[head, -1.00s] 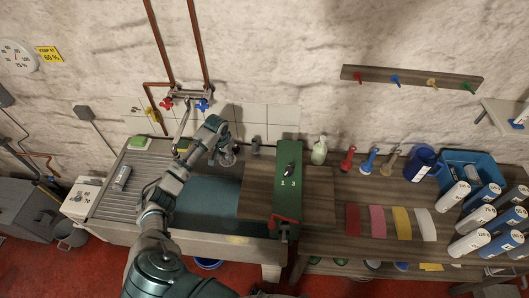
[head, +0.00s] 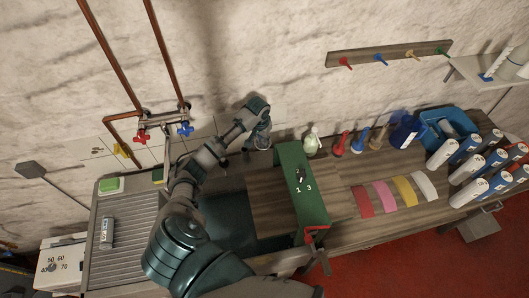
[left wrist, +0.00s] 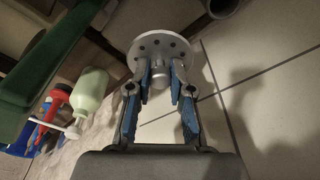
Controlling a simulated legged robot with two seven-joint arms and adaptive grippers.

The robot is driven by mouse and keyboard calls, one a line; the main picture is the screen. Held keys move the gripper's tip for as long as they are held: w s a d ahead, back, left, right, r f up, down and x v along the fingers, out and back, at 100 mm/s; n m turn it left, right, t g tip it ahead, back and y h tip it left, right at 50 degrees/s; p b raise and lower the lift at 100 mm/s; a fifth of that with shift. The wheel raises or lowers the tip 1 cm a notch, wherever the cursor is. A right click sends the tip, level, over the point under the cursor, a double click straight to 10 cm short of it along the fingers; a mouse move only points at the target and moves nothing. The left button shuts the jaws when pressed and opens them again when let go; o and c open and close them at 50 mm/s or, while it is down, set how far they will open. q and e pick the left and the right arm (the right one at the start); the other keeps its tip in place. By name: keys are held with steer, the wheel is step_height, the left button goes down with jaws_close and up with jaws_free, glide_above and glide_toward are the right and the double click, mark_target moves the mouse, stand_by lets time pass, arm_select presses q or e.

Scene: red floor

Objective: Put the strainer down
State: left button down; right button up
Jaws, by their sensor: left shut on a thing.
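The strainer (left wrist: 158,45) is a round pale grey disc with small holes around it and a short stub. It shows in the left wrist view between the fingertips of my left gripper (left wrist: 160,75), which is shut on its stub. In the head view my left gripper (head: 258,142) is at the back edge of the sink, by the wall tiles and just left of the green board's far end. The strainer is too small and covered there to make out clearly. My right gripper is not in view.
A pale green bottle (head: 312,143) and red, blue and tan tools stand along the wall to the right. Taps (head: 163,130) are to the left. The ribbed drainboard (head: 128,225) is mostly clear.

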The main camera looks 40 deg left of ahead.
mark_target(260, 145)
arm_select(q)
steer(key=f, duration=0.3)
steer(key=a+f, duration=0.1)
steer(key=f, duration=0.1)
steer(key=shift+s+a+p, duration=0.1)
steer(key=shift+s+p, duration=0.2)
steer(key=shift+f, duration=0.3)
steer(key=f, duration=0.3)
steer(key=shift+w+d+f, duration=0.1)
steer(key=shift+d+f, duration=0.05)
steer(key=shift+d, duration=0.15)
steer(key=shift+d+f, duration=0.1)
steer(key=shift+f, duration=0.1)
steer(key=c, duration=1)
jaws_free()
steer(key=shift+a+f, duration=0.15)
steer(key=shift+a, duration=0.1)
steer(key=shift+c, duration=0.2)
steer(key=shift+a+f, duration=0.1)
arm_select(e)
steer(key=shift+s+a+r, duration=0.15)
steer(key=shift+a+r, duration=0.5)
